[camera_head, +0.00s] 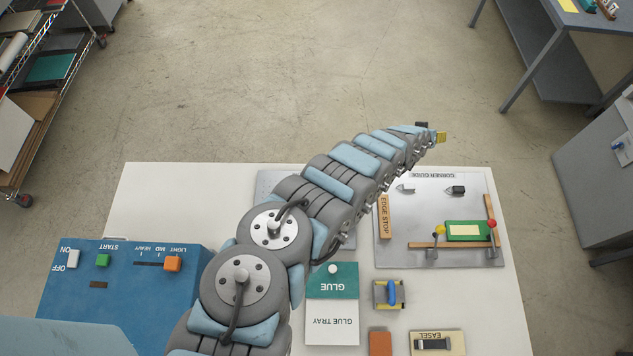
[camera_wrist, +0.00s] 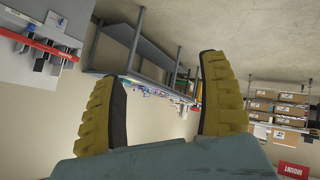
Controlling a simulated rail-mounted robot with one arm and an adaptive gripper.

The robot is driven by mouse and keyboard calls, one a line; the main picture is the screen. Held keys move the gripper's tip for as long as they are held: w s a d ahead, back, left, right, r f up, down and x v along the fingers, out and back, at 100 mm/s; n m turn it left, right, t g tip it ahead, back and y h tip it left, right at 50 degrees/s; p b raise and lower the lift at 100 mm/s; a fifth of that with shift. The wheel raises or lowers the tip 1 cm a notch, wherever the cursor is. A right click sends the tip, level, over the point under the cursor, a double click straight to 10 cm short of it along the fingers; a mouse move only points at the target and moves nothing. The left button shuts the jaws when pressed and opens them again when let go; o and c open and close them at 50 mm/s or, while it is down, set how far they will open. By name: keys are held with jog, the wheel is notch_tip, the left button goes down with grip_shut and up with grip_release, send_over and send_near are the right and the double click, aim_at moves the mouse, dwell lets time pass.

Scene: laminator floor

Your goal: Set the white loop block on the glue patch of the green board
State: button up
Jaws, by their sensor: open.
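The green board (camera_head: 455,237) lies on the grey corner guide plate (camera_head: 400,250) at the right of the white table in the head view. I cannot surely make out the white loop block in either view; my arm hides part of the table. My gripper (camera_head: 431,131) is beyond the table's far edge, apart from the board. In the wrist view its yellow fingers (camera_wrist: 161,70) are spread and empty.
A blue control box (camera_head: 120,290) is at left. A shelf rack (camera_head: 35,110) and a grey bench (camera_head: 560,60) flank open floor.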

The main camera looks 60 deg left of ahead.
jog(key=s+a+r+n+g+h, duration=0.1)
jog(key=s+a+g, duration=0.2)
jog(key=s, duration=0.9)
jog(key=s+a+r+n+g+h+b, duration=0.1)
jog(key=s+a+g, duration=0.15)
jog(key=s, duration=0.95)
jog(key=s+a+n+g+h, duration=0.15)
jog(key=s+g, duration=0.25)
jog(key=s, duration=0.8)
jog(key=shift+m+t, duration=0.25)
jog(key=shift+m, duration=0.2)
jog(key=shift+a+f+b, duration=0.15)
jog(key=shift+f+b, duration=0.25)
jog(key=shift+f, duration=1.95)
jog(key=shift+a+f+b, duration=0.1)
jog(key=shift+f+b, duration=0.25)
jog(key=shift+f, duration=2)
jog(key=shift+a+f, duration=0.1)
jog(key=shift+f, duration=1.05)
jog(key=shift+f, duration=0.1)
jog(key=shift+s+d+f+p, duration=0.15)
jog(key=shift+f+p, duration=0.2)
jog(key=shift+f, duration=0.4)
jog(key=shift+s+d+f+p, duration=0.1)
jog(key=shift+f+p, duration=0.2)
jog(key=shift+f, duration=0.4)
jog(key=shift+w+a+f, duration=0.1)
jog(key=shift+w+f, duration=0.05)
jog(key=shift+f, duration=0.9)
